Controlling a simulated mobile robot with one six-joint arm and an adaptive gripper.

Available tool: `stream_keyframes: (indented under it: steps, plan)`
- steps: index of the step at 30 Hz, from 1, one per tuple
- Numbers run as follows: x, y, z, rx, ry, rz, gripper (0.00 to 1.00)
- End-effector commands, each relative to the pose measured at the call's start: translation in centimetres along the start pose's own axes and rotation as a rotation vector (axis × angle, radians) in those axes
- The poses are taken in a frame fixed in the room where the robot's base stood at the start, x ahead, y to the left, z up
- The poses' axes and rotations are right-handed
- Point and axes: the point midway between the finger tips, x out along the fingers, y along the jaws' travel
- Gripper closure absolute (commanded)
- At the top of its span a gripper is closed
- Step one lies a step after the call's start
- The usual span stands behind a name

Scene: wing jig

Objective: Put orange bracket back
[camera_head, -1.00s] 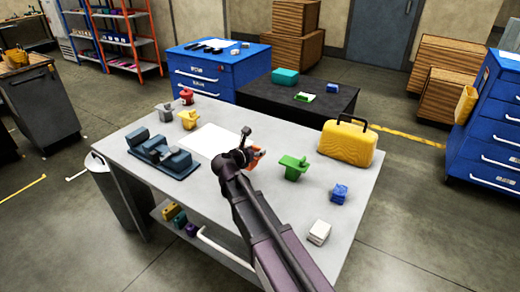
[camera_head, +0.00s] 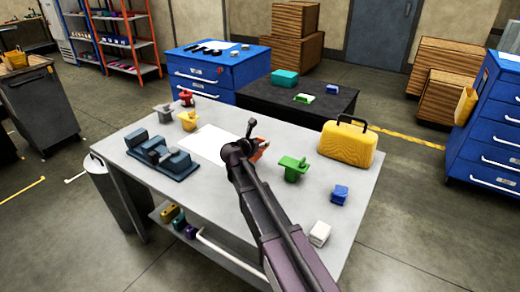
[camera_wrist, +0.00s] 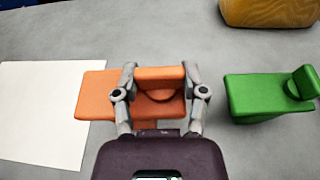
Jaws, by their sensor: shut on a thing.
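The orange bracket (camera_wrist: 95,95) is between the two fingers of my gripper (camera_wrist: 160,88) in the wrist view, with a flat plate reaching out to the left and a raised block between the fingers. My gripper is shut on it. In the head view only a bit of the orange bracket (camera_head: 262,148) shows beside my arm, over the grey table (camera_head: 250,228). Whether it touches the table top I cannot tell. A white sheet (camera_wrist: 40,112) lies to its left; it also shows in the head view (camera_head: 205,143).
A green bracket (camera_wrist: 262,97) stands close on the right. A yellow case (camera_head: 346,145), a blue block (camera_head: 340,195) and a white block (camera_head: 319,233) are farther right. A dark blue-grey fixture (camera_head: 160,158) and a yellow bracket (camera_head: 188,121) are on the left.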

Motion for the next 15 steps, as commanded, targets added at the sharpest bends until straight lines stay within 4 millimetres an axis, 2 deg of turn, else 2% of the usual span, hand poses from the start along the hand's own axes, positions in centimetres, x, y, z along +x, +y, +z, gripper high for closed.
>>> stream_keyframes:
  steps: [9, 15]
  plan:
    - [0.8, 0.0, -2.5, 0.000, -0.001, 0.000, 1.00]
    - [0.9, 0.0, -3.2, 0.000, -0.001, 0.001, 1.00]
